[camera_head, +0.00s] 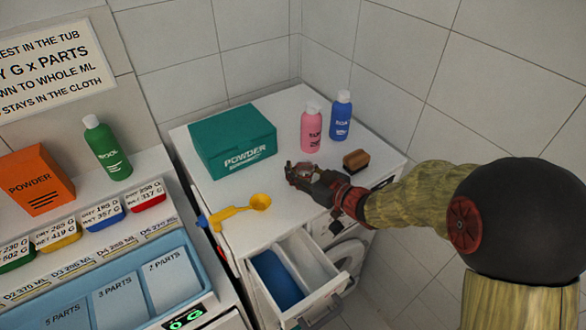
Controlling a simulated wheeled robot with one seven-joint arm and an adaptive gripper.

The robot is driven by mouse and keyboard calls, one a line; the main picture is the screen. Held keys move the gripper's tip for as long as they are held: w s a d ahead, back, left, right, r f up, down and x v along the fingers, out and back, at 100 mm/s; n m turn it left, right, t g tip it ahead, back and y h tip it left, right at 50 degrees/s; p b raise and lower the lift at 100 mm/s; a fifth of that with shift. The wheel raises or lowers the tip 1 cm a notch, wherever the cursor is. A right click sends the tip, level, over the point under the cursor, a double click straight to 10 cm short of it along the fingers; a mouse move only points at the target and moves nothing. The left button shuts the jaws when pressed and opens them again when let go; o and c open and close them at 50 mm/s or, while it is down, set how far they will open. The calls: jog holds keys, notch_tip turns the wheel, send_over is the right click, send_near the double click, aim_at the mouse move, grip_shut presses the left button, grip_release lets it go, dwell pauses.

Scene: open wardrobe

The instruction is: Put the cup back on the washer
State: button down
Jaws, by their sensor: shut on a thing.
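The white washer (190,152) stands in the corner, its flat top holding several items. My gripper (301,172) is over the middle of that top, in front of the pink bottle. It is shut on a small, pale, clear-looking thing that seems to be the cup (300,173). The fingers hide most of it, and I cannot tell whether it touches the top. A yellow scoop (260,203) lies near the top's front left edge, its handle toward the left.
A green powder box (232,143), a pink bottle (311,128), a blue bottle (341,116) and a brown brush (355,160) stand around my gripper. The washer's drawer (318,262) is open at the front. A counter with bins is at left. Bare top lies left of my gripper.

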aim_at(311, 177)
jog(key=shift+f, duration=0.25)
jog(key=c, duration=1.2)
grip_release()
jog(key=shift+c, duration=0.2)
jog(key=v, duration=0.3)
jog(key=p+v, duration=0.1)
jog(key=v, duration=0.2)
jog(key=shift+d+r, duration=0.3)
jog(key=shift+s+d+r, duration=0.1)
jog(key=shift+s+d, duration=0.3)
jog(key=shift+s, duration=0.15)
